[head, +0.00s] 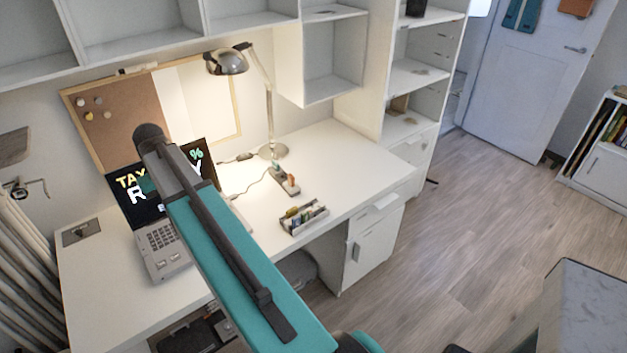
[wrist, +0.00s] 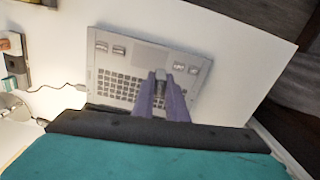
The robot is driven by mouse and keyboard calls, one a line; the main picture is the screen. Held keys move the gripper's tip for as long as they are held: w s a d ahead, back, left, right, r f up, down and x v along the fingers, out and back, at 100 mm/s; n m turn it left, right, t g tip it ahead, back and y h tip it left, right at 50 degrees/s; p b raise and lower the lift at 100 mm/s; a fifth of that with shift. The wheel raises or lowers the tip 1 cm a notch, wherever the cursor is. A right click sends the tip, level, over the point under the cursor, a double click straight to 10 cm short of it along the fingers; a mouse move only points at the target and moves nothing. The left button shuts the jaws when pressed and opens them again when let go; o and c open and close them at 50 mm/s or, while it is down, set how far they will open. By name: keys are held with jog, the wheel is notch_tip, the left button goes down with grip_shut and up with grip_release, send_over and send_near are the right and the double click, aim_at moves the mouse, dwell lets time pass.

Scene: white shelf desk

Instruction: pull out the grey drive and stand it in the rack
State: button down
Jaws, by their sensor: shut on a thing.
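My gripper (wrist: 161,80) is in the wrist view, its two purple fingers shut on a small grey drive (wrist: 161,84). Only part of the drive shows between the fingers, over the laptop keyboard; I cannot tell its height above it. In the head view my arm hides the gripper and the drive. The rack (head: 317,218), a small grey open holder with several coloured pieces in it, stands near the desk's front edge, right of my arm.
A grey strip (head: 283,182) with an orange piece and a teal piece stands behind the rack. The laptop (head: 163,253) is left of my arm, partly covered. A lamp (head: 271,110) rises at the back. The desk right of the rack (head: 355,180) is clear.

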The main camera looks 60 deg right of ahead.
jog(key=s+d+f+m+p, duration=0.1)
jog(key=s+d+m, duration=0.4)
jog(key=d, duration=0.6)
jog(key=s+d+f+m+p, duration=0.2)
jog(key=s+d+m, duration=0.25)
jog(key=d, duration=0.75)
jog(key=s+d+f+m+p, duration=0.1)
jog(key=s+d+f+m, duration=0.1)
jog(key=s+d+m, duration=0.7)
jog(key=s+d, duration=0.6)
jog(key=d, duration=0.1)
jog(key=shift+s+d+f+p, duration=0.25)
jog(key=shift+s+p, duration=0.05)
jog(key=shift+p, duration=0.1)
jog(key=shift+a+m, duration=0.1)
jog(key=shift+m, duration=0.15)
jog(key=shift+f+b, duration=1.35)
jog(key=shift+f, duration=1.55)
jog(key=shift+f+b, duration=0.85)
jog(key=shift+f, duration=1.25)
